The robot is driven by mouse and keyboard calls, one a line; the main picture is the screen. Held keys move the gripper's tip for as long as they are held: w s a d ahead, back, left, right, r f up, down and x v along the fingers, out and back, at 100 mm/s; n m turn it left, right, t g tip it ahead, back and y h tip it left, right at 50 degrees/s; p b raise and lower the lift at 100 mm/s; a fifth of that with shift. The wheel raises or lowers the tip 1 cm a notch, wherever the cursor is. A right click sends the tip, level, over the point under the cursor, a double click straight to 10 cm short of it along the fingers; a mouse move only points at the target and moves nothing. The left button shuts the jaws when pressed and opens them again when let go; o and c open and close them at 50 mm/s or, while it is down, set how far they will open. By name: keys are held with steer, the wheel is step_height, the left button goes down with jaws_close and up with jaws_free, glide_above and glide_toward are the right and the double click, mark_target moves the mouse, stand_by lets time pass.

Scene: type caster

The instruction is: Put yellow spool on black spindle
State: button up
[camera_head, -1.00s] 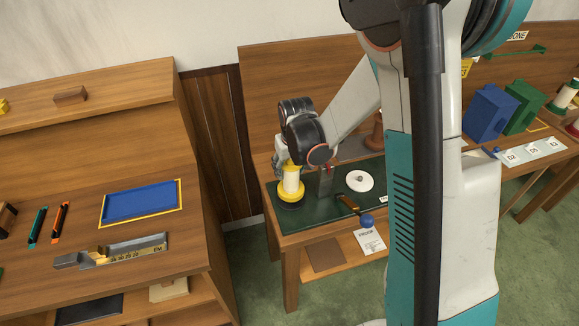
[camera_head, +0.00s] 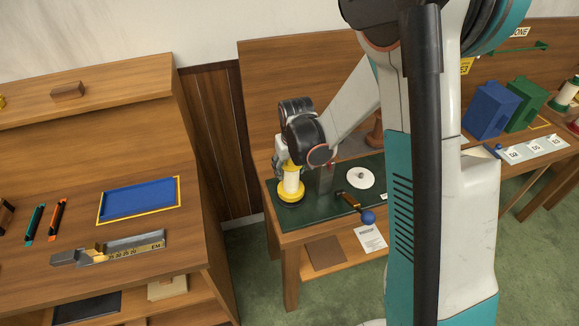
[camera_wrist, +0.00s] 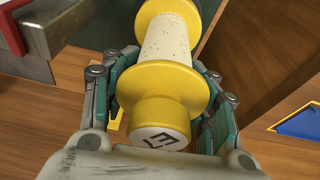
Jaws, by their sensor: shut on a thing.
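The yellow spool (camera_head: 291,184), with yellow flanges and a pale core, stands roughly upright at the left end of the dark green mat (camera_head: 318,207). My gripper (camera_head: 287,160) is above it and shut on its upper end. In the wrist view, the fingers of my gripper (camera_wrist: 160,88) close around the near yellow flange of the spool (camera_wrist: 165,78). A dark round edge (camera_wrist: 214,22) shows beyond the far flange, probably the black spindle's base. The spindle's post is not visible, so I cannot tell how far the spool sits on it.
A grey metal upright (camera_head: 325,180) stands just right of the spool. A white disc (camera_head: 360,178) and a blue-knobbed tool (camera_head: 358,206) lie further right. The workbench on the left holds a blue tray (camera_head: 140,200). A gap separates the two benches.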

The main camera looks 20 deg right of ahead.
steer(key=shift+b+x, duration=0.7)
steer(key=shift+x, duration=0.1)
steer(key=o, duration=1.7)
steer(key=shift+s, duration=0.2)
steer(key=shift+r, duration=0.1)
steer(key=shift+w+p+v, duration=0.25)
steer(key=shift+p+v, duration=0.35)
steer(key=shift+v, duration=0.35)
steer(key=shift+w+p+v, duration=0.2)
steer(key=shift+p+v, duration=0.35)
steer(key=shift+v, duration=0.4)
steer(key=shift+w+p+v, duration=0.25)
steer(key=shift+p+v, duration=0.35)
steer(key=shift+v, duration=0.35)
steer(key=shift+r, duration=0.15)
